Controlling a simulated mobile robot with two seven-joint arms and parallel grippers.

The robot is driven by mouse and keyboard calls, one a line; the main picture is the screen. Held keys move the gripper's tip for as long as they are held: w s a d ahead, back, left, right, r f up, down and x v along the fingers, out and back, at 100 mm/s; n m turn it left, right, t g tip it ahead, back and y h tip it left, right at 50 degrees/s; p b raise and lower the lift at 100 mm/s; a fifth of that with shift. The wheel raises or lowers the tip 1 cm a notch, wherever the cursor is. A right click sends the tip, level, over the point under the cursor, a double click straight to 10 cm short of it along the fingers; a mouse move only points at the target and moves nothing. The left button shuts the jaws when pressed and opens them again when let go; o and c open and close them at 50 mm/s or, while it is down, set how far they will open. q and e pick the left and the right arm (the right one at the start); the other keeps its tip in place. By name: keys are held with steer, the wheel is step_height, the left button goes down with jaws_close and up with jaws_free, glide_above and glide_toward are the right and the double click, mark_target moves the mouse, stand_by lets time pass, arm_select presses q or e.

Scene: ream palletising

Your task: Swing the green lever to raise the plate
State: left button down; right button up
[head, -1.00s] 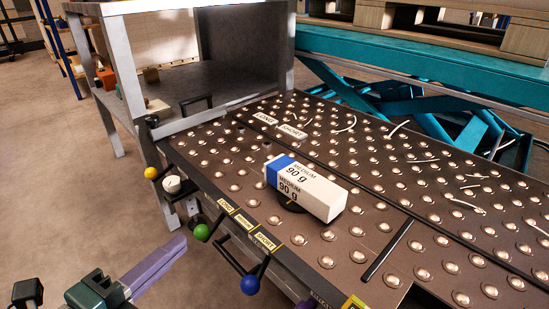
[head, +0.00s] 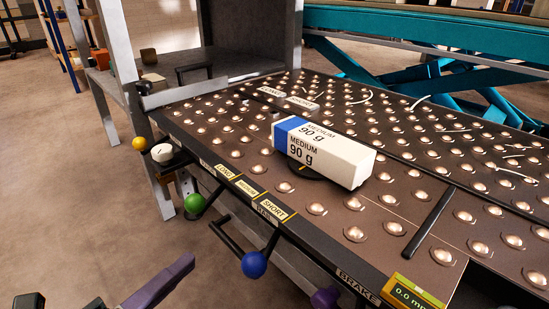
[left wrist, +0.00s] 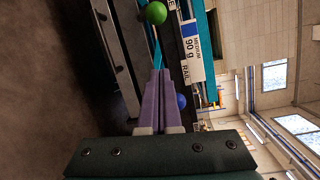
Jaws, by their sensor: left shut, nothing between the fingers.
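The green lever's ball knob (head: 194,203) hangs at the table's front edge, below the LONG label. It also shows at the top of the left wrist view (left wrist: 155,12). A white and blue ream marked MEDIUM 90 g (head: 325,153) lies on the ball-studded table. A dark round plate (head: 296,168) shows partly under it; the ream hides the rest. My left gripper (head: 190,259), with purple fingers, is shut and empty, in front of and below the green knob, apart from it. Its fingers (left wrist: 160,72) lie together in the left wrist view.
A white round knob (head: 162,153) sits near the yellow one. A green display (head: 413,291) stands at the front right. The floor at left is clear.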

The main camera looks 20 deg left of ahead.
arm_select(q)
steer(key=w+d+f+b, duration=0.1)
steer(key=w+b, duration=0.3)
steer(key=w, duration=0.5)
steer(key=a, duration=0.2)
steer(key=a+r, duration=0.1)
steer(key=shift+a+b, duration=0.3)
steer(key=shift+a, duration=0.05)
steer(key=shift+d+r, duration=0.1)
